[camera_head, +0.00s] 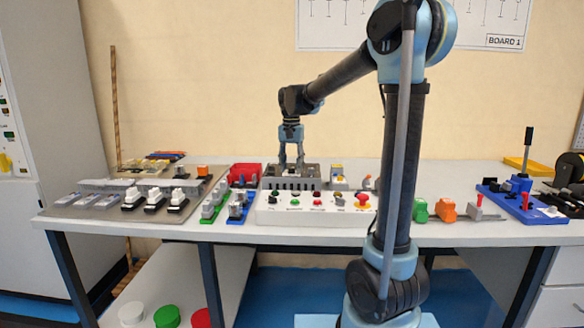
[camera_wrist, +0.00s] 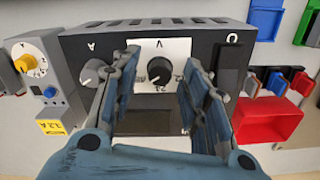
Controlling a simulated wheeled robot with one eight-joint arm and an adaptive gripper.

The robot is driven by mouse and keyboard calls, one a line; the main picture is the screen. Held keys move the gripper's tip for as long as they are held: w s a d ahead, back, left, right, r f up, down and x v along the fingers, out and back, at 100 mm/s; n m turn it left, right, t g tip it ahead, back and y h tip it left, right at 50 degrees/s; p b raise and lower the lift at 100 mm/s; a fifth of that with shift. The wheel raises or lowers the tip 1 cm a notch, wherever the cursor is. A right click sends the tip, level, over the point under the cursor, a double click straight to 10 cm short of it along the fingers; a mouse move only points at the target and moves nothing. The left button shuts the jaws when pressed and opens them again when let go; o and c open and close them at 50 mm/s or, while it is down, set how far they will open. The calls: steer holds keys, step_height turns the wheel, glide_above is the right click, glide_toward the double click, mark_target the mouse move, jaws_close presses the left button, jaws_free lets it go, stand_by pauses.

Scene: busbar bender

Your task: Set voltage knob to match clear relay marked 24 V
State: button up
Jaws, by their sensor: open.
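The voltage knob (camera_wrist: 160,72) is black and round, on a white plate marked V on the dark power supply box (camera_wrist: 90,48). In the head view my gripper (camera_head: 291,160) points down over the box (camera_head: 290,185), which hides the knob. Pale, clear-looking blocks (camera_head: 155,193) stand on black bases at the left; their markings are too small to read.
A grey knob (camera_wrist: 94,73) marked A and a black rocker switch (camera_wrist: 231,75) flank the voltage knob. A grey unit with a yellow dial (camera_wrist: 42,70) and a red bin (camera_wrist: 268,120) stand close by. A white button panel (camera_head: 310,213) lies in front of the box.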

steer(key=shift+c, duration=0.6)
jaws_close()
steer(key=shift+n, duration=0.5)
steer(key=n, duration=0.4)
steer(key=shift+n, duration=0.4)
steer(key=n, duration=0.5)
steer(key=shift+n, duration=0.4)
steer(key=shift+w, duration=0.1)
